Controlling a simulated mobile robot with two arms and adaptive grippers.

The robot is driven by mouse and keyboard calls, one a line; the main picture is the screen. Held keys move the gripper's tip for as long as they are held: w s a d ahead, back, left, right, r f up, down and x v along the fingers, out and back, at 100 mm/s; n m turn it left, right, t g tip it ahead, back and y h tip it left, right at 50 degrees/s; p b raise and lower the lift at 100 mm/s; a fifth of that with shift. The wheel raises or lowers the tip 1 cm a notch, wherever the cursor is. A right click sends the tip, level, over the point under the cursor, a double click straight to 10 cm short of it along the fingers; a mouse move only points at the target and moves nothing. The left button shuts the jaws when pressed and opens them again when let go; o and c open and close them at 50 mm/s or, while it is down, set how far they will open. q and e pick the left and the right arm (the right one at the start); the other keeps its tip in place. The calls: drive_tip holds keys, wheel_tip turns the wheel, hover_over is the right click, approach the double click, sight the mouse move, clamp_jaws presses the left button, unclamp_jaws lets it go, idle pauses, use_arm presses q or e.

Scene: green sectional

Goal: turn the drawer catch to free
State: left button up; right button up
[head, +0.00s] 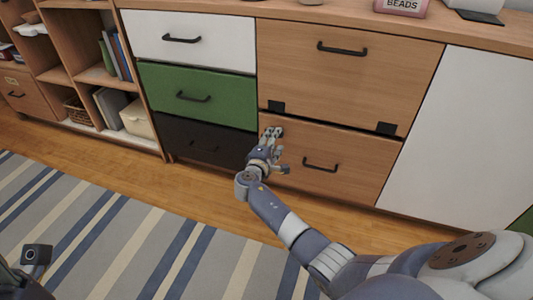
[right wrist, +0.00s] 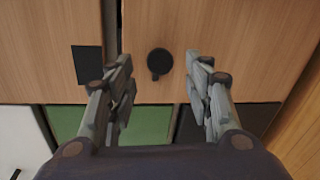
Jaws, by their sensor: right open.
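The drawer catch (right wrist: 159,62) is a small round black knob with a short tab. In the right wrist view it sits on a wood drawer front, its tab pointing down in that picture. My right gripper (right wrist: 160,88) is open and empty, its fingers on either side of the catch in that view; whether they touch it I cannot tell. In the head view my right gripper (head: 273,134) is at the upper left corner of the lower wood drawer (head: 345,183) and hides the catch. My left gripper is not clearly in view.
An upper wood drawer (head: 350,75) with a black plate (head: 276,107) is above. White, green (head: 200,95) and black drawers stand to the left, a white panel (head: 465,140) to the right. Open shelves are far left. A striped rug (head: 130,235) covers the floor.

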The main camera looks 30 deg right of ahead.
drive_tip(key=v, duration=0.9)
drive_tip(key=shift+a, duration=0.1)
